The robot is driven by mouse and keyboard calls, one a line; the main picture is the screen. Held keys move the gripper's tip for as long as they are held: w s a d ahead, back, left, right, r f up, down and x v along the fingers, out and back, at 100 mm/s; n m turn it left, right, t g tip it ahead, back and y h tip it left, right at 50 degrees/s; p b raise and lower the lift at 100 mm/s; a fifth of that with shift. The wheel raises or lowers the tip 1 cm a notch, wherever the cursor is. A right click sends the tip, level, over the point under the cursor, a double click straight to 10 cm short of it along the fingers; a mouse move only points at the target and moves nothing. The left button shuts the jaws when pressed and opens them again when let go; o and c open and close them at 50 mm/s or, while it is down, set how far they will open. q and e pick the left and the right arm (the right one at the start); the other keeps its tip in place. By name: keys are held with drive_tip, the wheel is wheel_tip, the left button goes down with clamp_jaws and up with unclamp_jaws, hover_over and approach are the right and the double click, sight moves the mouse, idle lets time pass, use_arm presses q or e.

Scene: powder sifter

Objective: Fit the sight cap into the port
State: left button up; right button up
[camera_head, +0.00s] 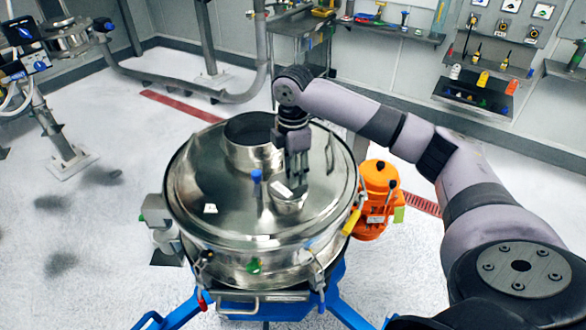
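A round steel sifter (215,215) stands in the middle, with a wide open collar (252,158) on its lid. A short, small metal fitting (288,203) with a pale patch on top sits on the lid, right of a blue knob (256,178). It looks like the port, but I cannot tell whether a cap is on it. My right gripper (297,176) points down just above and behind this fitting, its dark fingers close together. I cannot tell whether they hold the sight cap or touch the fitting. My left gripper is out of view.
An orange motor (376,195) stands at the sifter's right side, under my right arm. Clamps and a handle (262,303) line the front rim. A wall shelf (480,95) with bottles and a tool bench (390,28) are at the back. Floor at left is mostly clear.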

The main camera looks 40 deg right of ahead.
drive_tip(key=shift+o, duration=0.3)
drive_tip(key=shift+r, duration=0.1)
wheel_tip(320, 180, up, 7)
drive_tip(key=b, duration=0.3)
drive_tip(key=shift+f, duration=0.2)
drive_tip(key=shift+r+p, duration=0.5)
drive_tip(key=shift+r, duration=2.3)
